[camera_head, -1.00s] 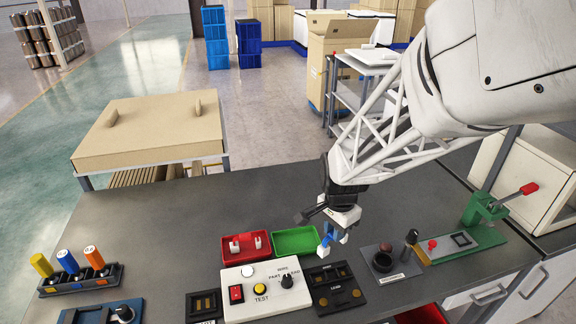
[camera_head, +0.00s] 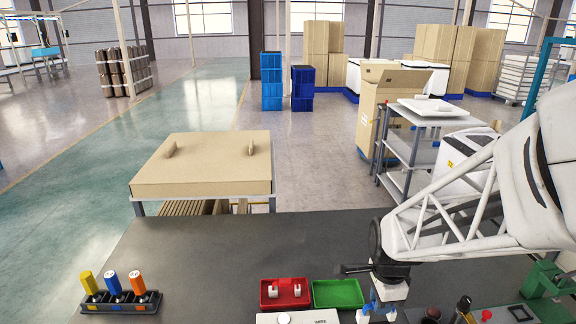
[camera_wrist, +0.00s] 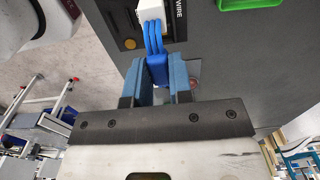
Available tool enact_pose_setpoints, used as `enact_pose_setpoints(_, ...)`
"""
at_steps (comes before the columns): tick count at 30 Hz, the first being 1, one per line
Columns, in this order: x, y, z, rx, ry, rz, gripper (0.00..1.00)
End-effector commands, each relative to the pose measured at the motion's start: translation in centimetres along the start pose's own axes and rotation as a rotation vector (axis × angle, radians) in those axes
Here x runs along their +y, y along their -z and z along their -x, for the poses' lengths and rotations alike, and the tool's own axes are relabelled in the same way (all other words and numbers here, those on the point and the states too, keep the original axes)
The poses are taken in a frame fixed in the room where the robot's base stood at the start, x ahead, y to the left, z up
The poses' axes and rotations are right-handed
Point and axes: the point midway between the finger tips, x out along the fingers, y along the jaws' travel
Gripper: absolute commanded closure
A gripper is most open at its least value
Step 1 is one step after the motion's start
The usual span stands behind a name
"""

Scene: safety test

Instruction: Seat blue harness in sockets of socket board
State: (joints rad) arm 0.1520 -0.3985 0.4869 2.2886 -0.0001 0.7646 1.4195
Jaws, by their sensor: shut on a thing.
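My gripper (camera_wrist: 161,84) has blue fingers shut on the blue harness (camera_wrist: 157,66) in the wrist view. The harness is a bundle of blue wires running up into a white connector (camera_wrist: 151,10) at the top edge. A black board (camera_wrist: 124,22) marked "WIRE" lies under and beside the connector; I cannot tell whether they touch. In the head view, my gripper (camera_head: 380,300) points down at the bottom edge, at the right half of the bench.
A red tray (camera_head: 285,306) with white parts and a green tray (camera_head: 338,306) stand left of my gripper. A rack (camera_head: 120,310) holds yellow, blue and orange pieces at far left. A green fixture (camera_head: 543,279) stands at right.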

Motion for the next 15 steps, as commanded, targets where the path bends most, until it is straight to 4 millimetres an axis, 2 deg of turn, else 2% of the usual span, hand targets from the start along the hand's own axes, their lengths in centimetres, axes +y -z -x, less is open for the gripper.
enact_pose_setpoints(8,0.0,0.0,-0.6,0.000,0.000,0.001,1.00)
enact_pose_setpoints(15,0.0,0.0,-1.8,0.000,-0.002,0.001,1.00)
